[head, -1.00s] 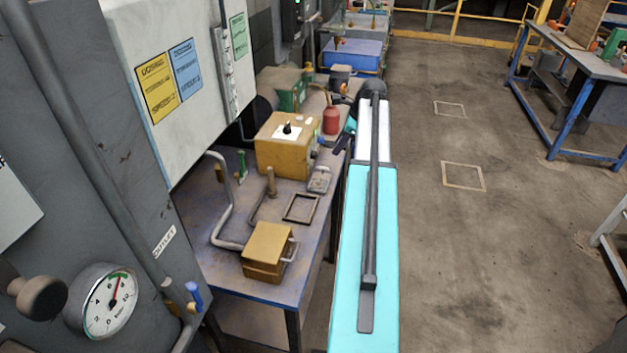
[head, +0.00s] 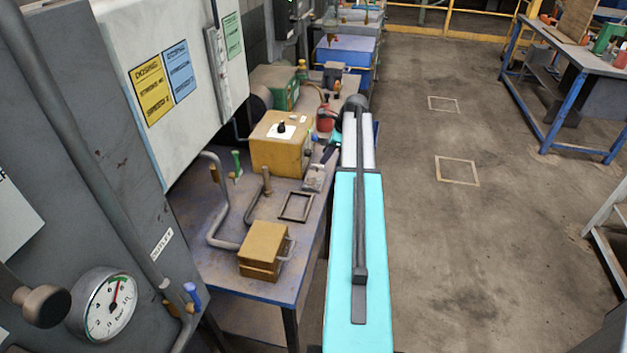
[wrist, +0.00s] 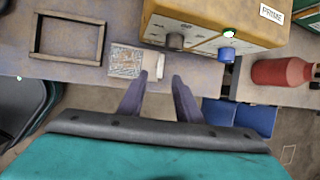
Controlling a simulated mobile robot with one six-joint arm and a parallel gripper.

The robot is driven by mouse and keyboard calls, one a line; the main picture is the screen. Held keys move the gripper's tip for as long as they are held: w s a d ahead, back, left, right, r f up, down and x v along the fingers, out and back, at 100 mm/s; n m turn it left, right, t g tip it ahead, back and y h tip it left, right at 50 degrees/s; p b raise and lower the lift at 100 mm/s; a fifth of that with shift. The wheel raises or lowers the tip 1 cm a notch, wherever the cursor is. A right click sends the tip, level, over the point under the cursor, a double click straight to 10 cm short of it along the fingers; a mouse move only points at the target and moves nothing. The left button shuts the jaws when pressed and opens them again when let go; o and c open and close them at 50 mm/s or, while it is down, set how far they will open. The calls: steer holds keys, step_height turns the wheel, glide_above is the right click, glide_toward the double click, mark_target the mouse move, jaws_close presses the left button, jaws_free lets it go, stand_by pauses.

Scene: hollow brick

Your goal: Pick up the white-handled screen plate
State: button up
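The screen plate is a small grey mesh square with a white tab. It lies flat on the workbench in the head view (head: 313,178), in front of the yellow box. In the head view my gripper (head: 326,153) is small, over the bench's right edge, partly hidden by my arm.
The yellow control box (head: 281,145) stands close behind the plate. An empty dark rectangular frame (wrist: 38,36) lies to the left in the wrist view. A red bottle (wrist: 282,72) is at the right. A smaller yellow box (head: 263,250) and bent pipes (head: 222,215) occupy the near bench.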

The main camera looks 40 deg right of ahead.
mark_target(319, 166)
steer(key=shift+x, duration=1)
steer(key=shift+p+x, duration=1.15)
steer(key=shift+x, duration=1.45)
steer(key=shift+w, duration=0.1)
jaws_close()
steer(key=shift+r, duration=0.1)
